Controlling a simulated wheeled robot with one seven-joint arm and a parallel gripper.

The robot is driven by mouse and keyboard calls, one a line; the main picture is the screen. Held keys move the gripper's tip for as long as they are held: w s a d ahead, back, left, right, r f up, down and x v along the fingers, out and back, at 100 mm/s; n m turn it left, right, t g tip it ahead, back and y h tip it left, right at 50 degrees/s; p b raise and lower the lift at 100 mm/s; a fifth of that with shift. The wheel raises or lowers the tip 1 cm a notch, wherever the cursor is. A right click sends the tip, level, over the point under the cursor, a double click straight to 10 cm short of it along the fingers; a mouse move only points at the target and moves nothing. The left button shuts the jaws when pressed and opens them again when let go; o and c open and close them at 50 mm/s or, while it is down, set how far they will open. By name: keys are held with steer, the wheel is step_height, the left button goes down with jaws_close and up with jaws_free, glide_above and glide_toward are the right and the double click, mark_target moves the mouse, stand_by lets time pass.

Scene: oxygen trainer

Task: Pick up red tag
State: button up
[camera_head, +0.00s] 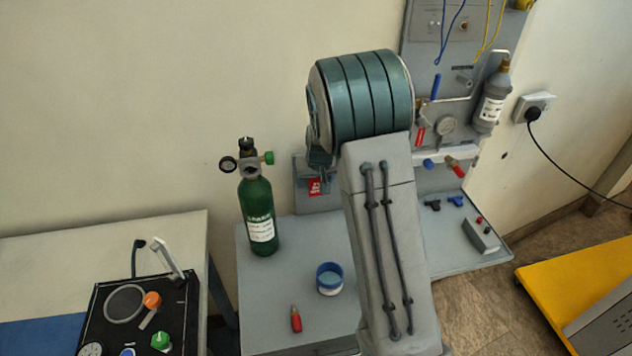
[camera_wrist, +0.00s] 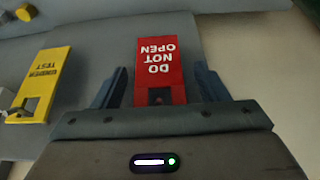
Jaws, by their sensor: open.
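The red tag (camera_wrist: 161,62), with white "DO NOT OPEN" lettering upside down in the wrist view, lies against a grey surface. My gripper (camera_wrist: 161,74) is open, with one dark finger on each side of the tag and a gap at both sides. The tag's near end, with a dark hole, is close to the gripper body. In the head view, a small red patch with white marks (camera_head: 315,187) shows just below my wrist, on a grey panel; it appears to be this tag. My arm hides much around it there.
A yellow tag (camera_wrist: 40,82) reading "UNDER TEST" is left of the fingers. In the head view, a green cylinder (camera_head: 259,215) stands left of my arm, with a blue-rimmed cup (camera_head: 329,278) and red-tipped item (camera_head: 296,319) on the grey bench (camera_head: 270,300).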

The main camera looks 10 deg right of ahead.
steer(key=shift+w+f, duration=0.1)
steer(key=shift+f, duration=0.2)
steer(key=c, duration=1)
steer(key=shift+c, duration=0.2)
steer(key=shift+r, duration=0.15)
